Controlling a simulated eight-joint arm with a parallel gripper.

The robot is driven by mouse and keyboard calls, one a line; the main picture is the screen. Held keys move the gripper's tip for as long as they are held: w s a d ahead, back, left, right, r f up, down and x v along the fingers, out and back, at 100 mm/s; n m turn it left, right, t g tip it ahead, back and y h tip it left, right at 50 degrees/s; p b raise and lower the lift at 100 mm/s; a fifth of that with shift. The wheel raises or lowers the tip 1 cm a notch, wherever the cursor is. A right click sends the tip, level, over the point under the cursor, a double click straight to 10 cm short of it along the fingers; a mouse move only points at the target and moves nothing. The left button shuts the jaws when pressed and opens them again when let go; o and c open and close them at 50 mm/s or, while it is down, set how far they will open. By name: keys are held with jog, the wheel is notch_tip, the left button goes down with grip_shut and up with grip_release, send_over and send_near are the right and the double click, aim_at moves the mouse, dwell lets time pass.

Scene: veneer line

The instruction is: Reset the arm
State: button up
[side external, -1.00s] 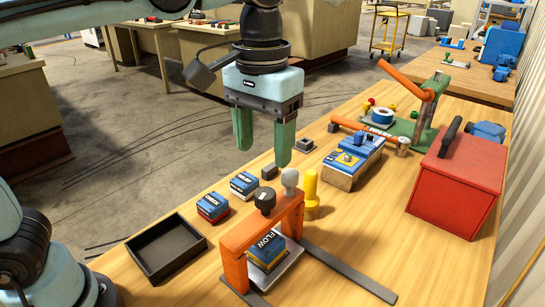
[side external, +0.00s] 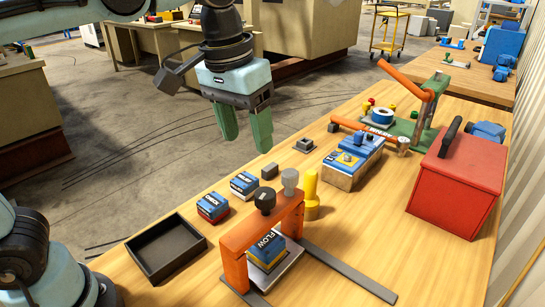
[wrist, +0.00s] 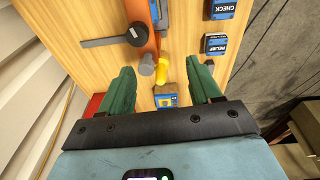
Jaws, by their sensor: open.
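My gripper (side external: 246,130) has two green fingers standing apart with nothing between them. In the side external view it hangs tilted in the air over the table's far-left edge, clear of every object. In the wrist view my gripper (wrist: 168,85) points down at the bench, its fingers either side of the yellow cylinder and a blue-topped block that lie below and beyond them.
The wooden bench (side external: 390,250) holds an orange frame (side external: 232,268) over the FLOW block (side external: 266,250), a yellow cylinder (side external: 311,190), two small labelled blocks (side external: 212,206), (side external: 243,184), an empty black tray (side external: 165,248), a blue-topped block (side external: 352,160) and a red box (side external: 457,185).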

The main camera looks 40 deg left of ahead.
jog(key=s+a+f+t, duration=0.3)
jog(key=a+f+t, duration=0.2)
jog(key=a+f, duration=0.6)
jog(key=shift+f+m+y, duration=0.3)
